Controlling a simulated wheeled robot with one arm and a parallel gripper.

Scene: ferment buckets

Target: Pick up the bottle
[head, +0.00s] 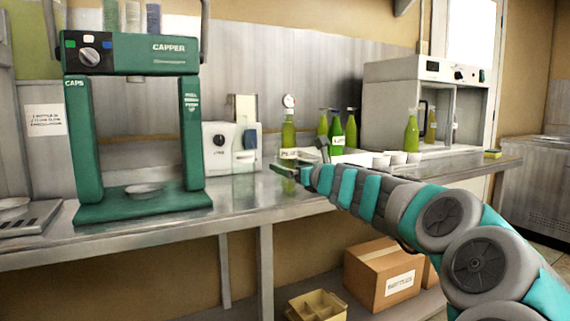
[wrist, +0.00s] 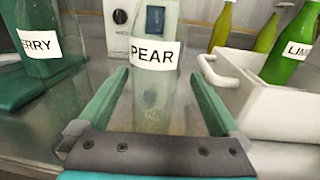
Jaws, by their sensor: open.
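In the wrist view a translucent, pale bottle labelled PEAR (wrist: 153,85) stands upright on the steel counter, straight ahead of my gripper (wrist: 160,78). My gripper's two green fingers are open, one to each side of the bottle in the picture. I see no contact, and I cannot tell how far the bottle reaches in between them. In the head view my gripper (head: 291,172) is low over the counter, in front of a yellow-green bottle with a white label (head: 289,134).
In the wrist view a green bottle with a partly cut-off label ending "ERRY" (wrist: 38,40) stands left, and a LIME bottle (wrist: 290,50) right beside a white bin (wrist: 246,78). The head view shows a green capper (head: 135,205), a white machine (head: 231,148) and a cabinet (head: 392,105).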

